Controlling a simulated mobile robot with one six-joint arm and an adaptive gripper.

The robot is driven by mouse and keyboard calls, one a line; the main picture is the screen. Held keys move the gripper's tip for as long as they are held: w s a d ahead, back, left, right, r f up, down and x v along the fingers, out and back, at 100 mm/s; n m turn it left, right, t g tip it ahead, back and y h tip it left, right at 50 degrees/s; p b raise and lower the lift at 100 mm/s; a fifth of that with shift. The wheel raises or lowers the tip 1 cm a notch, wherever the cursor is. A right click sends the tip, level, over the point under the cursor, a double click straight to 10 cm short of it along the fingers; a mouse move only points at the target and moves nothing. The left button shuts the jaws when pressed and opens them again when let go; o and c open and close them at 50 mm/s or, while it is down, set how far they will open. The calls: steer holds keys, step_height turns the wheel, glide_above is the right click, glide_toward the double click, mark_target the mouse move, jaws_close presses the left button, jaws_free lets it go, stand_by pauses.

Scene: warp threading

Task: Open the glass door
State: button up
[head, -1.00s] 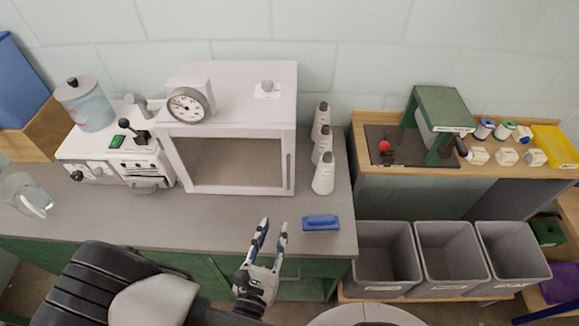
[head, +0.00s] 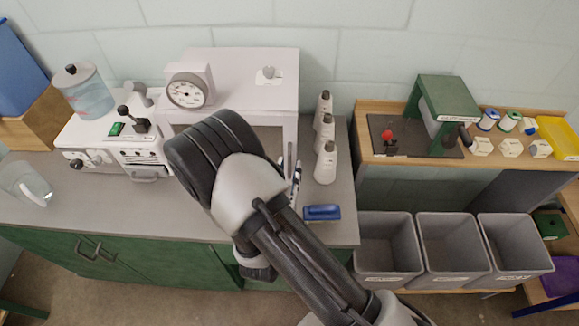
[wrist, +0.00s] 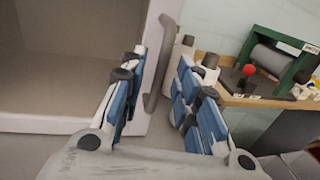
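The white cabinet (head: 245,80) stands on the counter with its glass door (head: 290,132) facing me. My arm hides most of the door in the head view. In the wrist view the door's white lower frame (wrist: 40,124) and pane (wrist: 70,65) fill the left, and the door looks closed. Its grey upright handle (wrist: 160,68) is on the right edge. My gripper (wrist: 162,58) is open, with one blue-padded finger on each side of the handle in the picture. I cannot tell whether either touches it. In the head view the gripper (head: 292,178) is partly hidden by my arm.
Several white cones (head: 326,162) stand close right of the cabinet. A blue-handled block (head: 322,212) lies at the counter's front edge. Grey bins (head: 388,248) and a green press (head: 441,105) are at the right.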

steer(key=shift+x, duration=1)
jaws_close()
